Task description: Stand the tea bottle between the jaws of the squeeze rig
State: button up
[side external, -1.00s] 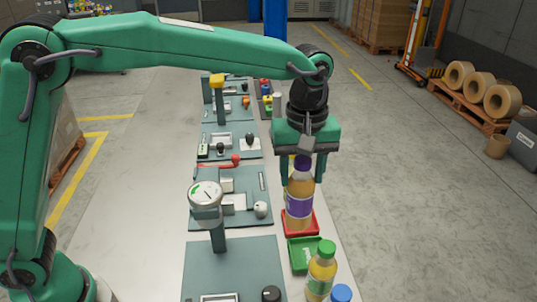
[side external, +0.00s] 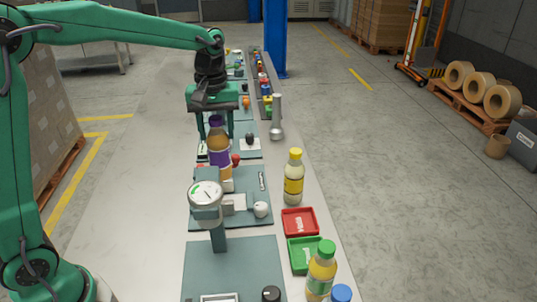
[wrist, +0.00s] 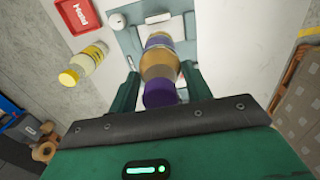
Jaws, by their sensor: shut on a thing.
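My gripper (side external: 216,128) is shut on the tea bottle (side external: 219,158), which has amber contents, a purple cap and a purple label. In the wrist view the bottle (wrist: 158,68) is between my two fingers (wrist: 160,82), cap toward me. The squeeze rig (side external: 255,185) is a teal plate with pale jaw blocks, a white knob and a round gauge (side external: 205,193) on a post. The bottle looks roughly upright over the rig's far part. The gauge hides part of the rig, and I cannot tell whether the bottle's base touches the plate.
A yellow-capped bottle (side external: 294,182) stands behind the red tray, and a green-capped bottle (side external: 320,275) stands at the front. A metal flask-like object (side external: 277,120) stands further back. More stations line the table.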

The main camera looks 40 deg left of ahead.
aim_at(219, 163)
jog(key=shift+a, duration=0.25)
jog(key=shift+f, duration=5.1)
jog(key=o, duration=1.5)
